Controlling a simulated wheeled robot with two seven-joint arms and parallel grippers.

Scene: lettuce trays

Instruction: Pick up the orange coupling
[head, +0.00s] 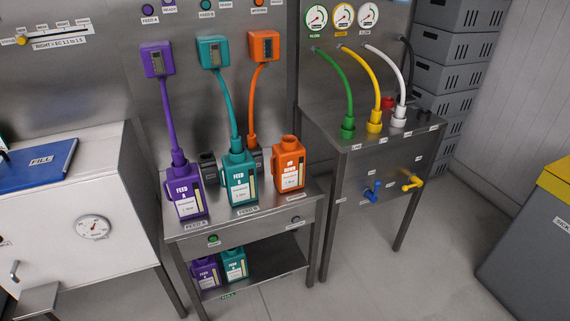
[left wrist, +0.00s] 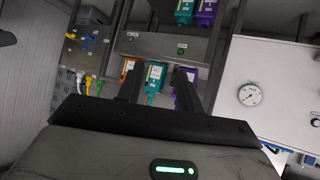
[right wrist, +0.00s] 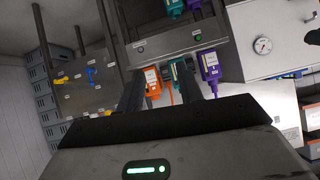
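The orange coupling (head: 252,140) is at the lower end of the orange hose (head: 257,92), which hangs from the orange wall box (head: 264,46). It appears to sit at a dark holder behind the teal bottle, which partly hides that area. The orange bottle (head: 289,172) stands on the steel stand to its right with its neck uncovered. Neither gripper shows in the head view. In the left wrist view my left gripper (left wrist: 158,77) has its fingers apart and empty. In the right wrist view my right gripper (right wrist: 160,72) is also open and empty, away from the bottles.
A purple bottle (head: 185,192) and a teal bottle (head: 239,180) stand beside the orange one, with hoses fitted on top. Spare bottles sit on the lower shelf (head: 268,274). A steel table (head: 345,140) with green, yellow and white hoses is at right. A white cabinet (head: 130,235) is at left.

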